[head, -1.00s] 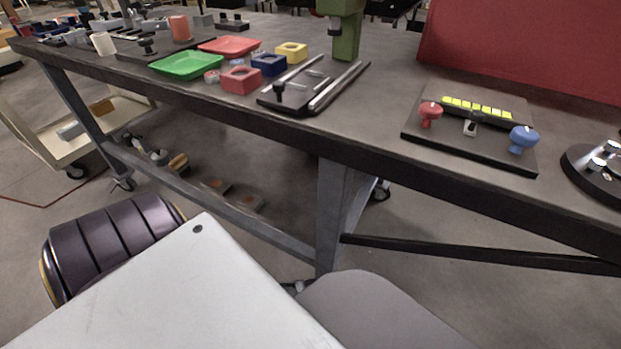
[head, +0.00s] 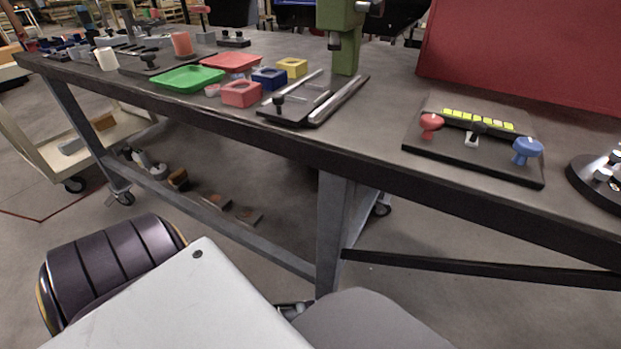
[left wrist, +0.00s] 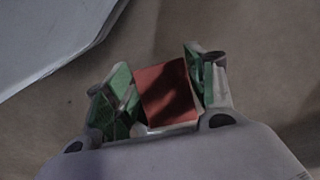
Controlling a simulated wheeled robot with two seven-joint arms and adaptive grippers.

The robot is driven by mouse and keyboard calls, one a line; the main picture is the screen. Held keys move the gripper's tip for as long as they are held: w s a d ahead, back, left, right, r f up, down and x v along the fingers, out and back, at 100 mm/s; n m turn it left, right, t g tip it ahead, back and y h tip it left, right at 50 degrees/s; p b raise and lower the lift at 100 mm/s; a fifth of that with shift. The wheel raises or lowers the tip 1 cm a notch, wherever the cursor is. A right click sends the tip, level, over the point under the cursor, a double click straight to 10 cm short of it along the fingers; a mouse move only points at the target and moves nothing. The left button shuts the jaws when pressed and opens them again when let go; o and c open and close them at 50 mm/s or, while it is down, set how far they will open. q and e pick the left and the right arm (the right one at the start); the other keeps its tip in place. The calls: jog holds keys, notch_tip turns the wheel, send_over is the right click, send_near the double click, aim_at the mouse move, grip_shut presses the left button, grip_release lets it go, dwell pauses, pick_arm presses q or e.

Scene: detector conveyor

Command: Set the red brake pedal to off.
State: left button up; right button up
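I cannot make out anything that is clearly the red brake pedal in the head view. Low under the table lie a few small flat pieces with dull reddish tops (head: 216,201), too small to identify. In the left wrist view my left gripper (left wrist: 160,75) has its green-padded fingers apart. A red block-like piece (left wrist: 166,92) lies between them, partly in shadow. I cannot tell whether the fingers press on it or whether it is the pedal. Plain brownish floor shows behind. My left gripper is outside the head view, and my right gripper shows in no view.
A long grey table (head: 390,150) crosses the view. It carries a panel with a red knob (head: 431,124) and a blue knob (head: 527,150), a green tray (head: 187,78), a red tray (head: 230,62) and a green press (head: 343,40). A cream cart (head: 30,150) stands left.

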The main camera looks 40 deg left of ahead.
pick_arm(q)
jog(key=c, duration=0.9)
jog(key=shift+o, duration=0.2)
jog(key=shift+r+g+p, duration=0.3)
jog(key=shift+g+p, duration=0.2)
jog(key=shift+p, duration=0.4)
jog(key=o, duration=1.5)
jog(key=shift+c, duration=0.2)
jog(key=shift+r, duration=0.15)
